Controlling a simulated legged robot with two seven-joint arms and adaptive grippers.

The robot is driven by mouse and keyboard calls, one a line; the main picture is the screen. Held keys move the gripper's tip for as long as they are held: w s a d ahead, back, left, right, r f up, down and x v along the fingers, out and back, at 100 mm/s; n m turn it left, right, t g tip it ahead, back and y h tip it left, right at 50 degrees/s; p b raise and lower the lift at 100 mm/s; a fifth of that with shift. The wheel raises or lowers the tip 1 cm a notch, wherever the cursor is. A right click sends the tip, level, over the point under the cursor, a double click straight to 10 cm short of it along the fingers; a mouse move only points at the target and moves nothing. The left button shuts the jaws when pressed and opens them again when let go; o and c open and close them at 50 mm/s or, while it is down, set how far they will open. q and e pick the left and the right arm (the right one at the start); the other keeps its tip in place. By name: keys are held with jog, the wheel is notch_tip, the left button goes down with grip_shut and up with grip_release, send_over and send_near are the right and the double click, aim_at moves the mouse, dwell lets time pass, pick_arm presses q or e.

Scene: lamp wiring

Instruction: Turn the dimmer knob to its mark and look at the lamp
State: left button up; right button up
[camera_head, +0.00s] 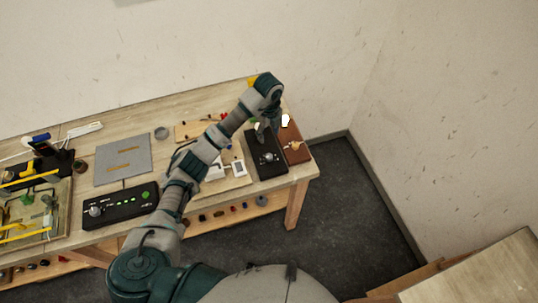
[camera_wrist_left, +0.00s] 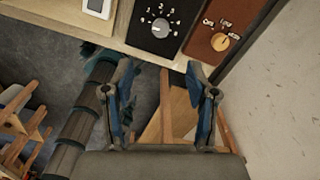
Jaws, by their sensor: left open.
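A black box (camera_head: 262,165) with a round knob (camera_head: 268,157) stands near the right end of the workbench. In the left wrist view the knob (camera_wrist_left: 160,28) sits inside a ring of printed numbers. Beside the box is a reddish-brown box (camera_wrist_left: 205,40) with a tan knob (camera_wrist_left: 220,42) and lettering around it. My left gripper (camera_wrist_left: 162,88) is open, its two fingers apart with nothing between them. In the head view the left gripper (camera_head: 264,135) hangs by the black box's far end. A small bright white item (camera_head: 286,120) lies behind; I cannot tell if it is the lamp.
A wooden surface (camera_head: 485,272) stands at lower right. The floor right of the bench is clear.

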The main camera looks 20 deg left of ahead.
aim_at(269, 156)
pick_arm(q)
notch_tip(269, 156, down, 14)
jog(key=shift+d+f+p, duration=0.15)
jog(key=shift+f+p, duration=0.1)
jog(key=shift+p, duration=0.7)
grip_shut()
